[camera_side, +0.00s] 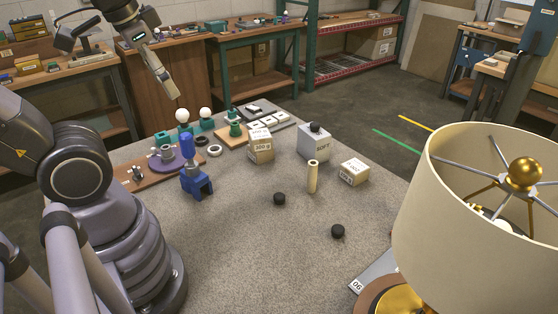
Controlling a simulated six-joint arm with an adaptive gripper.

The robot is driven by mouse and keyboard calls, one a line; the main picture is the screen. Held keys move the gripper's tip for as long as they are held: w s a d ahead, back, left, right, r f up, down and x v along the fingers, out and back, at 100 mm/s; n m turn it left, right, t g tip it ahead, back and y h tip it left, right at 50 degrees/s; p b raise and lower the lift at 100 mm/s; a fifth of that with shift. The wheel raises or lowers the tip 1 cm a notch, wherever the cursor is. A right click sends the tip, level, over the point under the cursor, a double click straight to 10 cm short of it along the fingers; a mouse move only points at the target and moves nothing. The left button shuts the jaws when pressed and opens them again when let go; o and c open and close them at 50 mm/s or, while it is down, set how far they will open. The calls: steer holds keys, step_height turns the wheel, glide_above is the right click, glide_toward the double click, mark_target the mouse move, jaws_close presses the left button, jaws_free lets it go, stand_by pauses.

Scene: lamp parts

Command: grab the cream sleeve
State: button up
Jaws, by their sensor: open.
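The cream sleeve (313,177) is a slim cream tube standing upright on the grey table, right of the middle. A grey box marked SOFT stands just behind it. My gripper (166,90) is high at the upper left, beyond the table's back left edge in the picture. It is open and empty, well apart from the sleeve.
The SOFT box (314,144), a small white box (354,172) and a 300 g box (261,150) stand around the sleeve. Two black knobs (279,199) (338,231) lie in front. A blue stand (196,182) is left; a large lamp (470,240) fills the right.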

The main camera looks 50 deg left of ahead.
steer(key=w+a+f+m+g+y, duration=0.2)
steer(key=w+a+f+m+y, duration=0.1)
steer(key=w+f+m+y, duration=0.35)
steer(key=w+a+f+m+g+y, duration=0.25)
steer(key=w+f+m+y, duration=0.2)
steer(key=w+y, duration=0.4)
steer(key=w+d+f+m+t, duration=0.5)
steer(key=w+f+m+t, duration=0.2)
steer(key=f+m+t, duration=0.25)
steer(key=m+t+h, duration=0.7)
steer(key=m+h, duration=0.1)
steer(key=m, duration=0.2)
glide_toward(311, 175)
steer(key=shift+n+v, duration=0.25)
steer(key=shift+v, duration=0.95)
steer(key=shift+w+f, duration=0.1)
steer(key=shift+w, duration=0.15)
steer(key=x, duration=0.7)
steer(key=shift+w, duration=0.15)
steer(key=shift+x, duration=2.95)
steer(key=shift+a, duration=0.2)
jaws_close()
